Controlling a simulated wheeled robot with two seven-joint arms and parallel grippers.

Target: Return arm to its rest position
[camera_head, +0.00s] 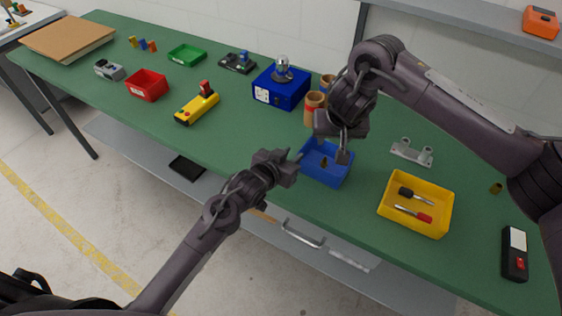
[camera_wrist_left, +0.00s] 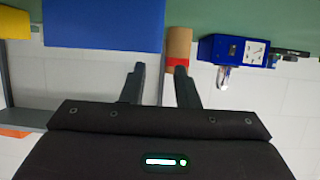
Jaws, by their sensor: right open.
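My left arm comes in from the lower left in the head view. Its gripper (camera_head: 296,160) is at the table's front edge, just left of the blue bin (camera_head: 327,176). In the left wrist view the two fingers (camera_wrist_left: 161,82) stand apart with nothing between them; the blue bin (camera_wrist_left: 103,25) shows beyond them. My right arm comes in from the right. Its gripper (camera_head: 338,148) is open, pointing down over the back part of the blue bin and hiding some of it. A small brown piece (camera_head: 324,163) is in the bin.
A yellow bin (camera_head: 386,211) with screwdrivers is right of the blue bin, and a grey bracket (camera_head: 412,152) behind it. Tan cylinders (camera_head: 314,108) and a blue device (camera_head: 279,92) stand behind the grippers. A yellow control box (camera_head: 197,106) is left. The green table's front left is clear.

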